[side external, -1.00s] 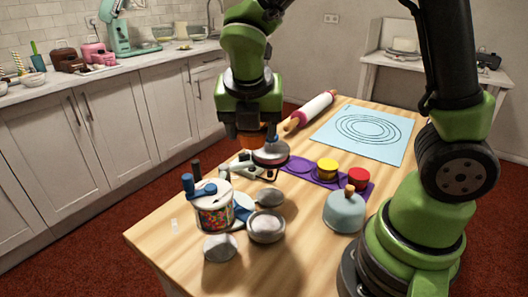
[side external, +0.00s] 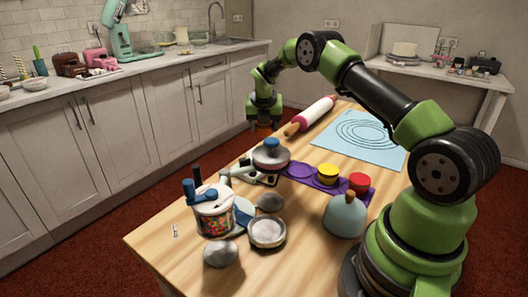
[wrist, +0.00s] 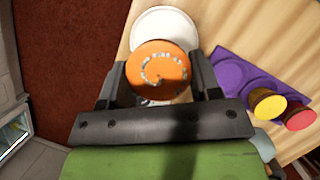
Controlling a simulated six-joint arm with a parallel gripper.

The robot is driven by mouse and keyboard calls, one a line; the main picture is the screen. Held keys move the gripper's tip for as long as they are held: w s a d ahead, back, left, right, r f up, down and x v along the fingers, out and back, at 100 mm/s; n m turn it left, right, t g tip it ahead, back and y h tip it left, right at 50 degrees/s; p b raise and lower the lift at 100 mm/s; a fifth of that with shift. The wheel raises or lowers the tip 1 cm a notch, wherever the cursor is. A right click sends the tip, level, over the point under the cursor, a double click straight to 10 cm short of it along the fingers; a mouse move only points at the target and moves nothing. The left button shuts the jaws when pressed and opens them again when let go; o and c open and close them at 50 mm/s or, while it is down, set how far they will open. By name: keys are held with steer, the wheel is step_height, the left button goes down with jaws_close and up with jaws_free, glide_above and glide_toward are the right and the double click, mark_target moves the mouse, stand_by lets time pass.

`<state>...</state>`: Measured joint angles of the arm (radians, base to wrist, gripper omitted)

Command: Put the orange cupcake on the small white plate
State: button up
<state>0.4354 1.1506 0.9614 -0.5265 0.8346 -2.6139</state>
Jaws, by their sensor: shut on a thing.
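The orange cupcake (wrist: 158,72) is between the two fingers of my gripper (wrist: 160,80) in the wrist view, its round orange top with a pale curved marking facing the camera. My gripper is shut on it. The small white plate (wrist: 165,22) shows just beyond the cupcake in the wrist view, partly covered by it; I cannot tell the height between them. In the side view my gripper (side external: 264,122) is at the table's far left edge. The cupcake and the plate cannot be made out there.
A rolling pin (side external: 313,114) lies right of my gripper. A blue-topped tin (side external: 271,157), a sprinkle jar (side external: 214,212) and a domed blue-grey object (side external: 344,216) stand nearer.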

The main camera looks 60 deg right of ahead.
step_height(320, 180, down, 8)
steer(key=shift+r, duration=0.25)
steer(key=shift+f, duration=0.15)
steer(key=o, duration=1)
